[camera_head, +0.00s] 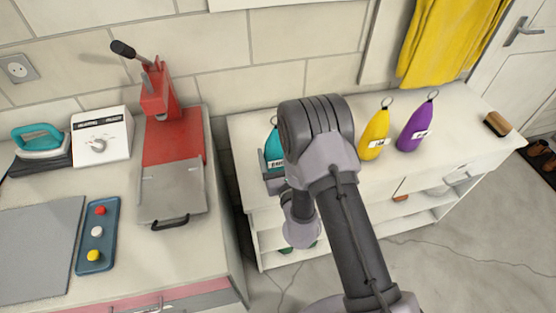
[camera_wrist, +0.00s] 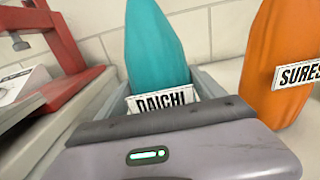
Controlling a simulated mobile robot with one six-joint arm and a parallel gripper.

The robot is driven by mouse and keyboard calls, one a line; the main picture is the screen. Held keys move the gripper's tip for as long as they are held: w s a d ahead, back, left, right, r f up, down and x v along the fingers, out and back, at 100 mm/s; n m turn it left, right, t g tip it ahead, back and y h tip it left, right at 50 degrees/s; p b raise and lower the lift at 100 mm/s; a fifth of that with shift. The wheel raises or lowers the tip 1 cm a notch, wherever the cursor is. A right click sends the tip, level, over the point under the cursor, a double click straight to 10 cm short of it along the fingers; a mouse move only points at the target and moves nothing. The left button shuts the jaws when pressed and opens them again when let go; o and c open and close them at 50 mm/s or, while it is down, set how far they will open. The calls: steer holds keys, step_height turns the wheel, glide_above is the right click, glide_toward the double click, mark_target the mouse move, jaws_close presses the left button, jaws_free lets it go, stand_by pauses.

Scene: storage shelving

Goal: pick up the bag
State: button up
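A teal bag (camera_wrist: 157,50) with a white label reading DAICHI stands upright in the wrist view. In the head view the teal bag (camera_head: 273,143) is partly hidden behind my arm on the white shelf top. My gripper (camera_wrist: 160,88) has its grey fingers spread on either side of the lower bag, with the label between them. Firm contact on both sides cannot be made out. An orange bag (camera_wrist: 285,70), labelled SURES and cut off by the frame, stands just right. A yellow bag (camera_head: 375,135) and a purple bag (camera_head: 417,125) stand farther right.
A red press (camera_head: 160,95) stands on the left counter, beside a white control box (camera_head: 101,136) and a teal iron (camera_head: 40,138). The red press also shows at the left in the wrist view (camera_wrist: 65,40). A brush (camera_head: 497,124) lies at the white shelf's right end (camera_head: 465,115).

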mark_target(281, 151)
steer(key=c, duration=1.4)
steer(key=shift+r, duration=0.1)
steer(key=shift+w+r, duration=0.1)
steer(key=shift+r, duration=0.2)
step_height(281, 151, up, 3)
steer(key=shift+d+r+p, duration=0.1)
steer(key=shift+r+p, duration=0.05)
steer(key=shift+p, duration=1.05)
steer(key=s+d, duration=0.2)
steer(key=d, duration=0.3)
steer(key=s+d, duration=0.2)
steer(key=d, duration=0.2)
steer(key=s+d+r, duration=0.1)
steer(key=s+d, duration=0.1)
steer(key=d, duration=0.3)
steer(key=shift+s+d, duration=0.15)
steer(key=shift+d, duration=0.15)
